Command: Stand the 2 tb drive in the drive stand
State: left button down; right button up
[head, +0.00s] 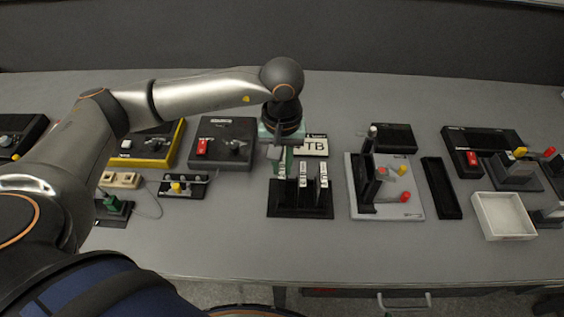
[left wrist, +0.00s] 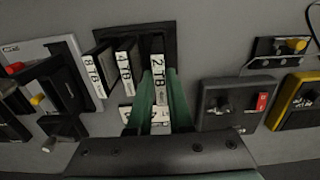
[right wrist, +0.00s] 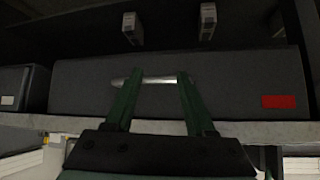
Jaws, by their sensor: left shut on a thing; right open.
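The 2 TB drive (left wrist: 158,68) is upright between the green fingers of my left gripper (left wrist: 160,88), which is shut on it. The black drive stand (head: 300,212) is directly below. In the head view the 2 TB drive (head: 282,171) lines up with the stand's left end, partly hidden by the gripper (head: 279,158). I cannot tell whether its foot rests fully in the slot. The 4 TB drive (left wrist: 125,66) and 8 TB drive (left wrist: 95,72) stand upright beside it in the stand. My right gripper (right wrist: 158,78) is open, away from the stand.
A label card (head: 314,146) lies behind the stand. A black switch box (head: 222,142) and a small cable board (head: 183,187) are to the left. A grey board (head: 385,190) with levers is to the right. A metal bar (right wrist: 150,80) shows between the right fingers.

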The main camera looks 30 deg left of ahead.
pick_arm(q)
jog(key=shift+f, duration=0.2)
pick_arm(e)
jog(key=shift+f, duration=0.2)
pick_arm(q)
jog(key=shift+s+f+b, duration=0.1)
jog(key=shift+f+b, duration=0.2)
jog(key=shift+b, duration=0.4)
pick_arm(e)
jog(key=shift+f, duration=0.15)
pick_arm(q)
jog(key=shift+f+b, duration=0.35)
jog(key=shift+b, duration=0.05)
pick_arm(e)
jog(key=shift+f, duration=0.1)
pick_arm(q)
jog(key=shift+f+b, duration=0.35)
jog(key=shift+b, duration=0.15)
pick_arm(e)
jog(key=shift+s+a+f+t, duration=0.1)
jog(key=shift+t, duration=0.2)
pick_arm(q)
jog(key=shift+f, duration=0.1)
jog(key=c, duration=0.8)
grip_release()
jog(key=shift+o, duration=0.6)
